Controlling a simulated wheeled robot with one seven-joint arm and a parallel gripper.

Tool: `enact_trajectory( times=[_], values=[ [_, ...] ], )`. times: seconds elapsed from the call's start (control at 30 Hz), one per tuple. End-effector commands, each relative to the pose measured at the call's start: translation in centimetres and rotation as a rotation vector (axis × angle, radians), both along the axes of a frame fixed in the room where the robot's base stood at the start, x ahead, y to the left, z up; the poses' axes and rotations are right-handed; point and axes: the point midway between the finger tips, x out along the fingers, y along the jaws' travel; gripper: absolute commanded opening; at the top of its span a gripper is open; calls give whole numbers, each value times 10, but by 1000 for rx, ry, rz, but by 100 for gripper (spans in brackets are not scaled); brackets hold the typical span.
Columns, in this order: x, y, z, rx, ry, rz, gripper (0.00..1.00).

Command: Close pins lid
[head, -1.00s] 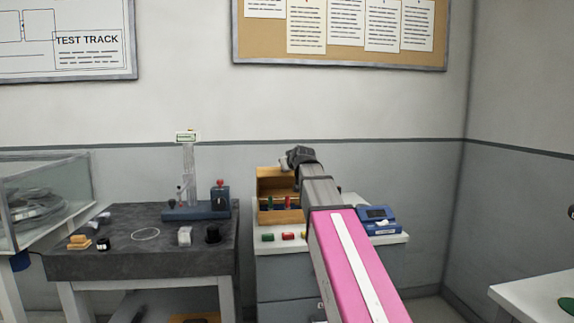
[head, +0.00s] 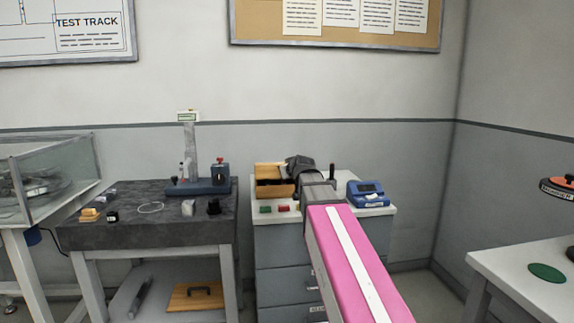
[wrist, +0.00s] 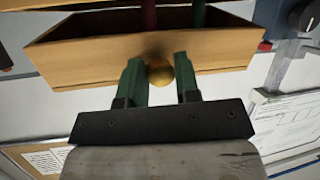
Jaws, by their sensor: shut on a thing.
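The wooden pins box (head: 270,191) stands on the cabinet at centre in the head view. A red pin (wrist: 148,14) and a green pin (wrist: 198,12) show beyond the panel. My arm hides the right side of the box in the head view.
A blue device (head: 367,194) stands right of the box. A green block (head: 265,209) and a red block (head: 283,208) lie in front of it. A dark workbench (head: 120,220) is to the left, and a white table (head: 510,280) is at right.

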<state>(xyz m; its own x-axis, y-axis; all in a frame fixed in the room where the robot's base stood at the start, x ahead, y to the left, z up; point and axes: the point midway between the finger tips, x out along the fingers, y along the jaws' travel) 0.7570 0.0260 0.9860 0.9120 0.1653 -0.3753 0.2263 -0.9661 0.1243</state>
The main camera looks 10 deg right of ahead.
Motion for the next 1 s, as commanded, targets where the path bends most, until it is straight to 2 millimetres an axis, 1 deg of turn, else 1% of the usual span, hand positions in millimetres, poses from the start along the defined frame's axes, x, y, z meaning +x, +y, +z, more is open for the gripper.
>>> enact_trajectory(
  times=[0.03, 0.1, 0.3, 0.8, 0.83, 0.9, 1.0],
  values=[
    [-3, 1, -6, 2, 8, 3, 0],
    [-4, 1, -11, 2, 8, 3, 0],
    [-6, 1, -20, 2, 7, 3, 0],
    [-7, 2, -22, 2, 6, 3, 0],
    [-7, 2, -22, 2, 6, 3, 33],
    [-7, 2, -22, 3, 5, 3, 52],
    [-6, 1, -22, 1, 4, 2, 52]
  ],
)
